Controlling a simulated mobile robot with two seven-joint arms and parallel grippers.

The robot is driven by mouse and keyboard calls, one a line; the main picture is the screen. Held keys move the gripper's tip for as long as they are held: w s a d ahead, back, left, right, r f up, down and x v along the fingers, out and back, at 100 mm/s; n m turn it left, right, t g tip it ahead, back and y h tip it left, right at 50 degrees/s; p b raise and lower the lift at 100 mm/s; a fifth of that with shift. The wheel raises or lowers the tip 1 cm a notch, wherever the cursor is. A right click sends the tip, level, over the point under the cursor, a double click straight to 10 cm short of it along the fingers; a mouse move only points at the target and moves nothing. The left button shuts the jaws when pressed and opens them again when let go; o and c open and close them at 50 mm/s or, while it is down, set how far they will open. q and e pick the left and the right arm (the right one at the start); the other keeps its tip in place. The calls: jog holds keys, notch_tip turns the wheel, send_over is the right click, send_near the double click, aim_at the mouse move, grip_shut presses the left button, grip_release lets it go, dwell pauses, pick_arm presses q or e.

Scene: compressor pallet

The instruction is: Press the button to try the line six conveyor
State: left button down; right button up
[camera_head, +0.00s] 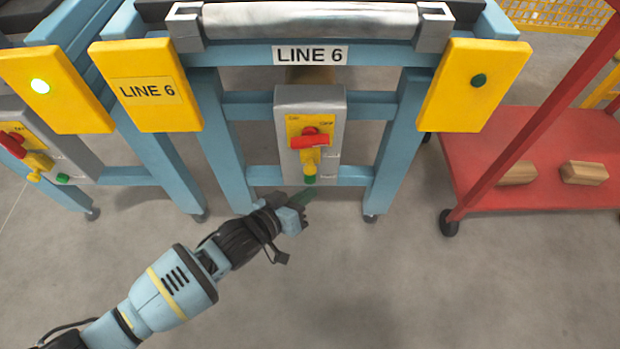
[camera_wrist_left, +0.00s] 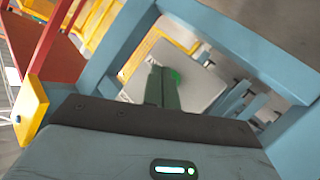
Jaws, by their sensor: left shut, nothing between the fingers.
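The line 6 conveyor (camera_head: 318,55) stands ahead with a LINE 6 label on its front. On its frame hangs a grey control box (camera_head: 330,98) with a red switch handle (camera_head: 309,138) on a yellow plate and a yellow piece below it. The green button (camera_head: 309,180) is at the bottom of the box; it also shows in the left wrist view (camera_wrist_left: 176,76). My left gripper (camera_head: 304,197) is shut and empty, its green fingers just below the button in the head view. In the left wrist view the fingertips (camera_wrist_left: 162,72) appear beside the button; contact cannot be told.
A dark green lamp (camera_head: 479,80) sits on the right yellow panel. A red cart (camera_head: 530,130) with wooden blocks stands at right. Blue legs flank the box; the floor in front is clear.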

pick_arm(q)
jog(key=shift+s, duration=0.1)
jog(key=s+p, duration=0.2)
jog(key=s, duration=0.3)
jog(key=shift+p, duration=0.4)
dwell(0.7)
